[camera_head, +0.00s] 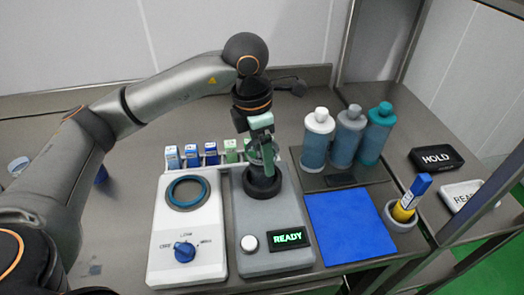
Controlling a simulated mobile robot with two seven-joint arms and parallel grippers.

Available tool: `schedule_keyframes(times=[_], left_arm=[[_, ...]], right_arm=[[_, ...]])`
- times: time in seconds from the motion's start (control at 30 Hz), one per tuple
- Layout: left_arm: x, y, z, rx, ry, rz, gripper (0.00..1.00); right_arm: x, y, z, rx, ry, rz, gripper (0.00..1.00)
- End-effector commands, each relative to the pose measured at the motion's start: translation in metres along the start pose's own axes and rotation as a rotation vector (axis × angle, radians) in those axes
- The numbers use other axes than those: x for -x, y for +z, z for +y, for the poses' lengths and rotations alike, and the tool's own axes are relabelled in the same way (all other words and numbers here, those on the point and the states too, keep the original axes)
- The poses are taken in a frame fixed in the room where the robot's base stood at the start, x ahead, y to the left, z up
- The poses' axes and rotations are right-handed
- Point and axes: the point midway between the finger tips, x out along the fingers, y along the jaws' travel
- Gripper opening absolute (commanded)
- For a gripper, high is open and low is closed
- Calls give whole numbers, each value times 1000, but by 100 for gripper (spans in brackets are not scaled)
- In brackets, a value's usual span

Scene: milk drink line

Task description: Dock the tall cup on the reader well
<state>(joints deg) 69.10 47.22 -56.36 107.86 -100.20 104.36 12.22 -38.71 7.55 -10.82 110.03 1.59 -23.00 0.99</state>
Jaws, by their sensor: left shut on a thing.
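The reader is a grey device (262,257) with a white button and a display lit green with "READY" (289,237). Its dark round well (263,187) is at the far end. My left gripper (264,143) comes down from above and is shut on the tall cup (268,158), a greyish see-through cup that looks upright. The cup is over or in the well. I cannot tell whether its base is seated, as the gripper hides part of it. My right gripper is not in view.
Left of the reader is a white device (187,229) with a blue ring and knob. Small cartons (191,156) stand behind. Three bottles (318,140), a blue mat (343,227) and a round holder (401,217) with a yellow-blue item stand right. A "HOLD" sign (437,158) lies far right.

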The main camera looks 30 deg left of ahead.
Motion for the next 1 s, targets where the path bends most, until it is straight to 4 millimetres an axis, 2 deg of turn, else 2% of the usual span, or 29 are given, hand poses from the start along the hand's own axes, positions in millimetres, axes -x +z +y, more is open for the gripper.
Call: schedule_keyframes(times=[0.37,1.0], left_arm=[[0,0,0,0,0,-1,20],[-13,-2,0,0,1,0,20]], right_arm=[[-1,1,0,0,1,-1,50],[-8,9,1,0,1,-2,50]])
